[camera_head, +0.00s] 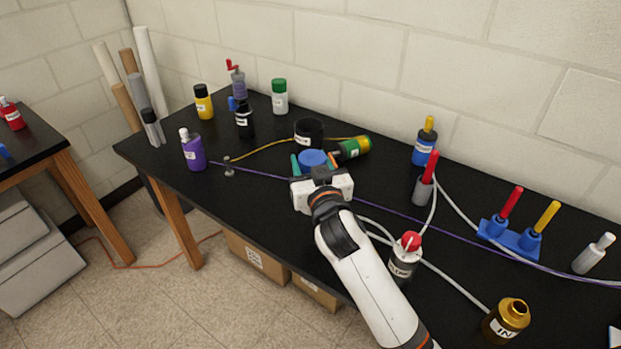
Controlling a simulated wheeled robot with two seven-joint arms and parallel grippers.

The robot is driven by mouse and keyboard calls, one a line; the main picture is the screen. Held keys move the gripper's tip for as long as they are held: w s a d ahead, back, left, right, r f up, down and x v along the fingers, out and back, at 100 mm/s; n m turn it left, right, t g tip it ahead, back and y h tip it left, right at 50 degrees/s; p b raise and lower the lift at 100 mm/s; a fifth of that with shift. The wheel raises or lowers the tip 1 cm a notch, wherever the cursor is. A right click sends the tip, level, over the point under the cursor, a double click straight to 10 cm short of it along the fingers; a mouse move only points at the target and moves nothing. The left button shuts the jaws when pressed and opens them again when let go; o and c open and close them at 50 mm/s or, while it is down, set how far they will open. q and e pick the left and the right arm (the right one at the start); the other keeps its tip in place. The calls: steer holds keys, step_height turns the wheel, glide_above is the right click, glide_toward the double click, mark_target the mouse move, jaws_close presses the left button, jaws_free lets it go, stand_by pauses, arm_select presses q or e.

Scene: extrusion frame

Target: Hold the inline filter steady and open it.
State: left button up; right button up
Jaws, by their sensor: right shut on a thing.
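My right gripper (314,169) is over the middle of the black table, its arm coming in from the lower right. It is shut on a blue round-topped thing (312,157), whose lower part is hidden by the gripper. This may be the inline filter, but no readable label shows on it. A green and yellow cylinder (355,147) lies on its side just to the right of it. A black round container (308,132) with a white label stands just behind. My left gripper is not in view.
A purple bottle (194,150) and a small metal post (229,167) stand to the left. A purple line and white tubes cross the table (255,200). A red-capped bottle (404,258), a grey holder (423,190) and a blue rack (510,235) stand to the right.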

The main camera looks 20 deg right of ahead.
steer(key=shift+r, duration=0.45)
steer(key=o, duration=0.6)
steer(key=c, duration=0.7)
steer(key=shift+o, duration=0.2)
steer(key=s+d+f, duration=0.1)
steer(key=s+f, duration=0.3)
steer(key=s, duration=0.7)
steer(key=s+d+f+y, duration=0.1)
steer(key=s+f, duration=0.3)
steer(key=s, duration=0.7)
steer(key=shift+n, duration=0.3)
